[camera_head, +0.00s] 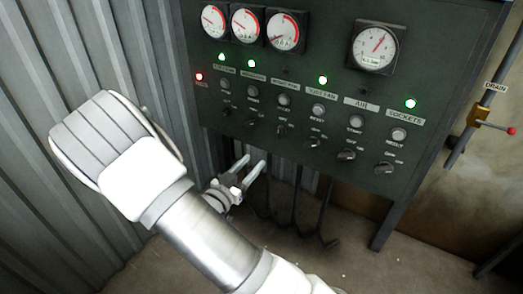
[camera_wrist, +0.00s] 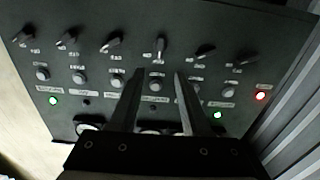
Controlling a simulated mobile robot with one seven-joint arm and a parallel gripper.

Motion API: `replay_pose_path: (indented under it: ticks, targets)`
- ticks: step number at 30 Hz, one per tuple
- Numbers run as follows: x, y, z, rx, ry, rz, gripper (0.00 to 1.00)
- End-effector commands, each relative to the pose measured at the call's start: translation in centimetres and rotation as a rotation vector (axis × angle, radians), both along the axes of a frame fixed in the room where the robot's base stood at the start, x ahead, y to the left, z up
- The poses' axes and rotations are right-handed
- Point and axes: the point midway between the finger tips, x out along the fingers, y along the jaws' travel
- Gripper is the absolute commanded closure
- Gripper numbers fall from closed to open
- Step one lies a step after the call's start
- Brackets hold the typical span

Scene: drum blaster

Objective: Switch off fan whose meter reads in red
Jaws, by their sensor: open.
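In the head view the dark control panel (camera_head: 300,65) carries three round meters at the left: first (camera_head: 213,20), second (camera_head: 246,25) and third (camera_head: 286,31), with red on their dials. Their fine readings are too small to tell. Black rotary switches sit in a row along the bottom. The third switch from the left (camera_head: 281,131) stands near upright; it also shows in the wrist view (camera_wrist: 160,47), where the panel is upside down. My gripper (camera_head: 250,171) is open and empty below the panel's lower left; in the wrist view its fingers (camera_wrist: 158,73) point toward this third switch, apparently apart from it.
A larger meter (camera_head: 374,47) is at the right. A red lamp (camera_head: 199,77) and several green lamps are lit above a row of buttons. Dark levers (camera_head: 296,200) stand below the panel. Corrugated wall (camera_head: 120,30) is close at the left; a pipe with valve (camera_head: 478,117) is right.

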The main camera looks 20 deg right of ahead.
Motion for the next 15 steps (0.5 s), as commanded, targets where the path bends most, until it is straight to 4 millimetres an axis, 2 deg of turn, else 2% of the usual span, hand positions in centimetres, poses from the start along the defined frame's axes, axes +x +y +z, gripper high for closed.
replay_pose_path:
  ticks: [6, 15]
  targets:
    - [-1.2, 1.7, 0.0, 0.0, 0.0, 0.002, 0.53]
    - [-1.4, 1.8, 0.0, 0.0, 0.0, 0.0, 0.53]
